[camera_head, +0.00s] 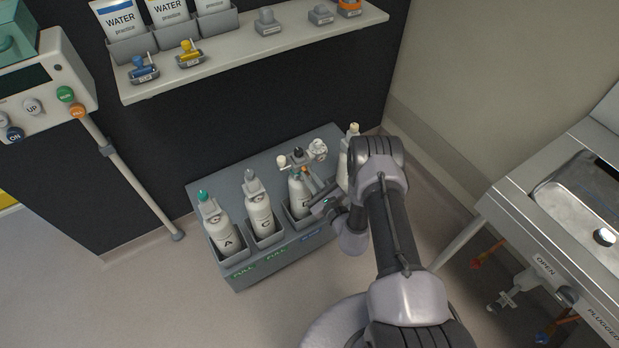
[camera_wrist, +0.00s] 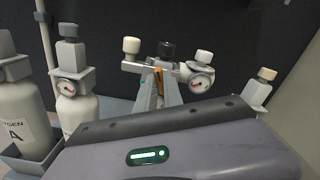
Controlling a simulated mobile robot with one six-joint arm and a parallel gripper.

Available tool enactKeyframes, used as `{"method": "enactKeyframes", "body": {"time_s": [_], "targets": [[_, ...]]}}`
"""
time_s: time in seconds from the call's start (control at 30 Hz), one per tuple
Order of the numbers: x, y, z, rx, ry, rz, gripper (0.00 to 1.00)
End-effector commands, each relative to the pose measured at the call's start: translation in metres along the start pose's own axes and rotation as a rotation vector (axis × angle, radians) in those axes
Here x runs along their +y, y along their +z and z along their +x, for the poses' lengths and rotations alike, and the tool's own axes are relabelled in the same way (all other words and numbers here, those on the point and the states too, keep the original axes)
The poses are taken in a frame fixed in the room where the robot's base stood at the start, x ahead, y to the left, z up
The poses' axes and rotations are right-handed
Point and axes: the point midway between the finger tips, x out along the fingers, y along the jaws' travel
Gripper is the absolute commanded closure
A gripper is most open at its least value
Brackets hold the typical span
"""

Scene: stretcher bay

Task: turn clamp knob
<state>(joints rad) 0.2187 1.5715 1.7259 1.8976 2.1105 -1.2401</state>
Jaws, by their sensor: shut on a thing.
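A regulator (camera_head: 303,163) sits on top of the third cylinder (camera_head: 299,194) in the grey rack. In the wrist view it shows a cream knob (camera_wrist: 131,46) at the left, a black knob (camera_wrist: 167,49) in the middle, and a cream knob (camera_wrist: 205,57) above a round gauge (camera_wrist: 200,83) at the right. My gripper (camera_head: 309,184) reaches in from the right, at the front of the regulator. Its fingers (camera_wrist: 159,86) are shut on a small part below the black knob, apparently the clamp knob; the fingers hide most of it. A little orange shows between them.
Cylinder A (camera_head: 222,232) and cylinder C (camera_head: 259,212) stand left in the rack (camera_head: 236,190). Another cylinder (camera_head: 344,170) stands close right, partly behind my arm. A shelf (camera_head: 245,46) hangs above. A metal stretcher (camera_head: 510,205) is at right. Floor at lower left is clear.

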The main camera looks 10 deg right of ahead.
Motion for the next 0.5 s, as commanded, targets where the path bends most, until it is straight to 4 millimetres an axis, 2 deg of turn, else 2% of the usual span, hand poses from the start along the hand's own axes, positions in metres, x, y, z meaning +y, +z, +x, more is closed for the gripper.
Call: {"method": "enactKeyframes", "body": {"time_s": [0.5], "targets": [[-0.0015,-0.0020,-0.0003,0.001,0.000,0.485,1.00]]}}
